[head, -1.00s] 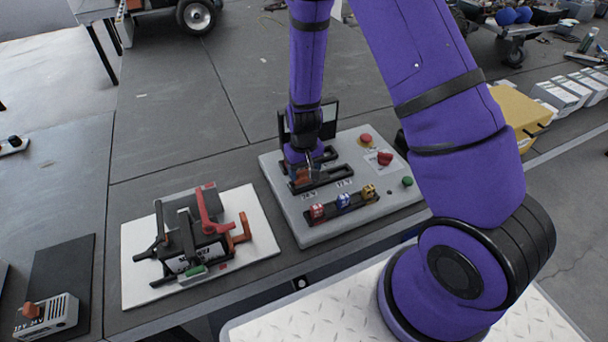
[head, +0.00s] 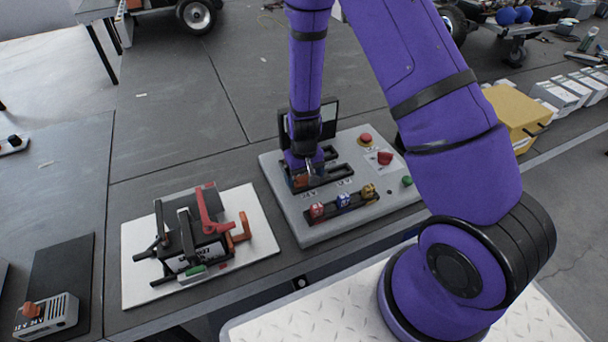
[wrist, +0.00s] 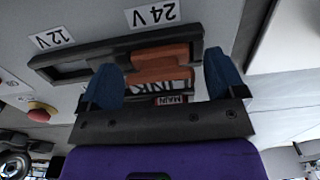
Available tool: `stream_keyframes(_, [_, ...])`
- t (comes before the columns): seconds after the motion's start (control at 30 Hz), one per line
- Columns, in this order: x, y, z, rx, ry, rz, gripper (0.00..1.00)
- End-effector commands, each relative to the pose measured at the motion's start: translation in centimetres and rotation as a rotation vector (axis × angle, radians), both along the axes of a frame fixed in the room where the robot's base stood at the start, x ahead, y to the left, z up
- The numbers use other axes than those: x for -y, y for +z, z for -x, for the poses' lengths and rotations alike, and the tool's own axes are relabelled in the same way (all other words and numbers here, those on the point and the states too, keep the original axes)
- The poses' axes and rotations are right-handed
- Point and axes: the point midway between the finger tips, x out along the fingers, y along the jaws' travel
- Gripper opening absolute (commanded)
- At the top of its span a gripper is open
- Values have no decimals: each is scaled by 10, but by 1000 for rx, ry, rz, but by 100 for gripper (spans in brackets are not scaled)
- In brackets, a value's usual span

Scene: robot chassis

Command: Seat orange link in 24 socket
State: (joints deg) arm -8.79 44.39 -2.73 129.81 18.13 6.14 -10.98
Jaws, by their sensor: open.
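The orange link (wrist: 162,64) is at the 24 V end of a long black socket frame (wrist: 70,68), beside the "24 V" label (wrist: 155,13) in the wrist view. How deep it sits in the frame cannot be told. My gripper (wrist: 165,80) is open, with its blue fingers apart on either side of the link and no visible grip on it. In the head view my gripper (head: 309,170) is low over the grey panel, and the orange link (head: 300,182) shows partly below it. The "12 V" label (wrist: 52,40) marks the frame's other end.
The grey panel (head: 290,222) also carries a row of coloured blocks (head: 343,201), red buttons (head: 385,158) and a green button (head: 407,181). A dark upright plate stands behind my wrist. A white board (head: 135,240) with a clamp device lies to the left.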

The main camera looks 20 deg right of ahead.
Motion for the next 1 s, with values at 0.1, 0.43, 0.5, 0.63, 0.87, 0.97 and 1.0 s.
stream_keyframes(0.1, [0,8,-1,3,1,0,89])
stream_keyframes(0.43, [-1,59,-1,5,2,0,89])
stream_keyframes(0.5, [0,71,-1,5,1,0,89])
stream_keyframes(0.63, [-1,92,-1,4,2,-1,89])
stream_keyframes(0.87, [0,116,0,2,1,-1,89])
stream_keyframes(0.97, [0,120,0,0,1,0,89])
stream_keyframes(1.0, [0,121,0,0,1,0,89])
